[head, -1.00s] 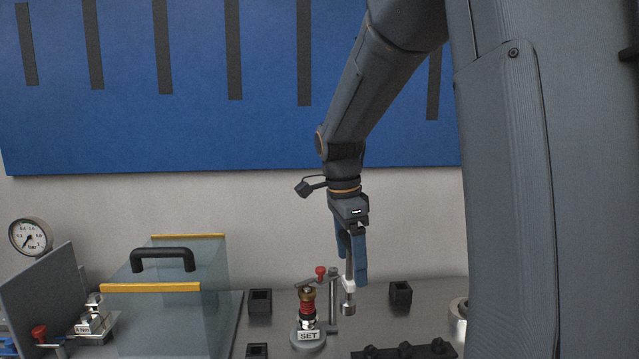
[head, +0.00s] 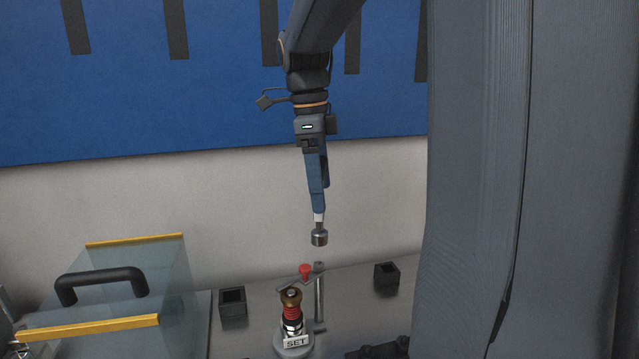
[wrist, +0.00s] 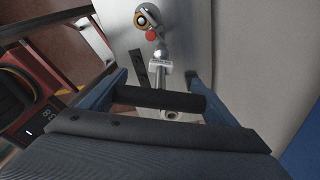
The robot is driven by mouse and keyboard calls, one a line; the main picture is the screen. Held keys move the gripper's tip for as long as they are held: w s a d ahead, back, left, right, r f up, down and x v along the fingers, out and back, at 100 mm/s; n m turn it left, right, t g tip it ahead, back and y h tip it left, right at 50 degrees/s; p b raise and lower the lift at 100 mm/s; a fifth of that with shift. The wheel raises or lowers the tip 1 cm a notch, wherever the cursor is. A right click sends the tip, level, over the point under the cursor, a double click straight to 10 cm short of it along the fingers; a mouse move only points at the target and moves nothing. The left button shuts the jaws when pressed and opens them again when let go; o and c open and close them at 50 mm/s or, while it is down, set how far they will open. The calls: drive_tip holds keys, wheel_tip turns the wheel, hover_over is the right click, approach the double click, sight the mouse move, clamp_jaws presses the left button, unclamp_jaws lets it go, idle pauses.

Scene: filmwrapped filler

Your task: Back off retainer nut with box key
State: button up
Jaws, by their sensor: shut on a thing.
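The box key (head: 319,237) hangs upright from my gripper (head: 318,203), its steel socket end pointing down. My gripper is shut on the key's upper part. In the wrist view a dark bar (wrist: 158,99) lies between the blue fingers, with bright metal beyond it. The brass-coloured retainer nut (head: 291,296) sits on top of a fitting with a red spring (head: 292,311) on a round base with a SET label. The key's socket is above and slightly right of the nut, apart from it. The nut also shows in the wrist view (wrist: 141,18).
A steel post (head: 319,295) with a red-knobbed arm (head: 305,271) stands close beside the fitting. A clear guard with a black handle (head: 100,280) is at left. Small black square holders (head: 232,302) (head: 386,275) stand on the grey bench.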

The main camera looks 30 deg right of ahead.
drive_tip(key=b, duration=0.2)
hover_over(322, 231)
drive_tip(key=shift+w+f, duration=0.2)
drive_tip(key=shift+f, duration=1.1)
drive_tip(key=shift+w+f, duration=0.15)
drive_tip(key=shift+f, duration=1.1)
drive_tip(key=shift+p, duration=0.5)
drive_tip(key=shift+f+b, duration=0.6)
drive_tip(key=shift+f, duration=0.5)
drive_tip(key=shift+n+p, duration=0.85)
drive_tip(key=shift+n, duration=0.75)
